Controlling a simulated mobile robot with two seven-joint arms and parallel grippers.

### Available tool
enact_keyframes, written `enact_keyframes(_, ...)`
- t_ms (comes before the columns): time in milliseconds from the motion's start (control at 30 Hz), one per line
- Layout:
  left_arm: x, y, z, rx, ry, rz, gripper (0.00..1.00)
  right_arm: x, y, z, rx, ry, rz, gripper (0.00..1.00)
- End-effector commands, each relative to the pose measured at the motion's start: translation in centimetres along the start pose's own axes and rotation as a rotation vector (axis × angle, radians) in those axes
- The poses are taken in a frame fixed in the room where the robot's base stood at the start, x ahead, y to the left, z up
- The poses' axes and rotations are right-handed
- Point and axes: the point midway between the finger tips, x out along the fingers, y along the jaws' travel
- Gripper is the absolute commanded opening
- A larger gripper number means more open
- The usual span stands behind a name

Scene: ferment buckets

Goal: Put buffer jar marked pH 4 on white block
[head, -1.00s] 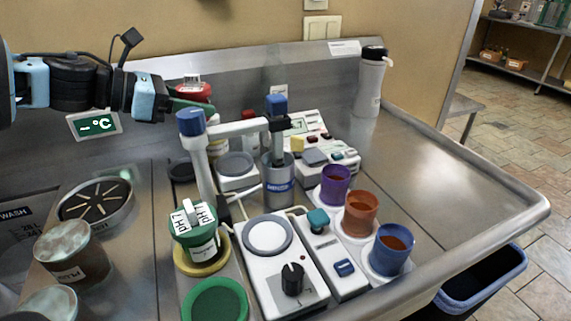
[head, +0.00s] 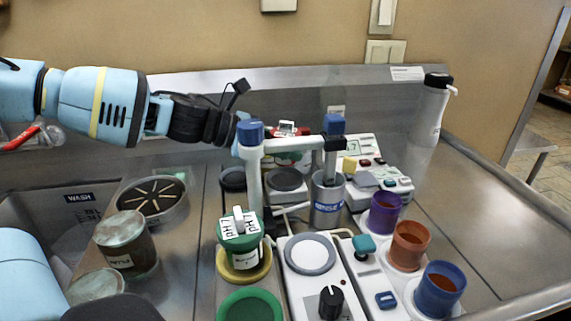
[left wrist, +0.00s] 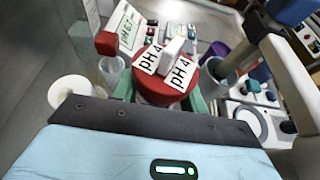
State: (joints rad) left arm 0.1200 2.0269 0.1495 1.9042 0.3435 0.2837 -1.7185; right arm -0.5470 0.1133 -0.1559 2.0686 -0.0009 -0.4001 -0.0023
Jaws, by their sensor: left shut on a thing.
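The buffer jar marked pH 4 (left wrist: 160,92) has a red lid with two white pH 4 labels and a white knob. In the left wrist view it sits upright between the green fingers of my left gripper (left wrist: 165,97), which is shut on it. In the head view the red lid (head: 287,130) shows behind the electrode stand, partly hidden by the stand's arm. A white block with a grey disc (head: 285,179) stands just in front of and below the jar. I cannot tell the jar's height above the surface. My right gripper is not in view.
The electrode stand (head: 251,165) with blue caps rises close in front. The green-lidded pH 7 jar (head: 239,230) stands on a yellow ring beside an empty green ring (head: 249,305). A steel beaker (head: 326,200), a stirrer (head: 310,254) and several coloured cups stand to the right.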

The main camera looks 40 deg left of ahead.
Motion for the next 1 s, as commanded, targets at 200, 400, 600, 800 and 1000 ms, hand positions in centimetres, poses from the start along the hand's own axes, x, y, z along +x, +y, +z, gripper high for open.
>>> enact_keyframes(200, 0.3, 0.0, -0.9, -0.001, 0.0, -0.001, 0.0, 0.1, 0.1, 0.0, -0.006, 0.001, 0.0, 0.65)
enact_keyframes(400, 1.3, 0.0, -3.2, -0.001, 0.0, -0.001, 0.0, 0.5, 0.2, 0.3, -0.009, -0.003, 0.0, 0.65)
enact_keyframes(600, 1.4, 0.0, -3.4, 0.002, -0.001, 0.0, 0.0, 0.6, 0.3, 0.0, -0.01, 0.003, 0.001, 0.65)
enact_keyframes(800, 1.5, 0.0, -3.6, 0.001, -0.001, 0.0, 0.0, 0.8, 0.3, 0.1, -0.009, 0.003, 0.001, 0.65)
enact_keyframes(1000, 1.5, 0.0, -3.7, 0.001, 0.0, 0.0, 0.6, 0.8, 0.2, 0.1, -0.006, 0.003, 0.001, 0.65)
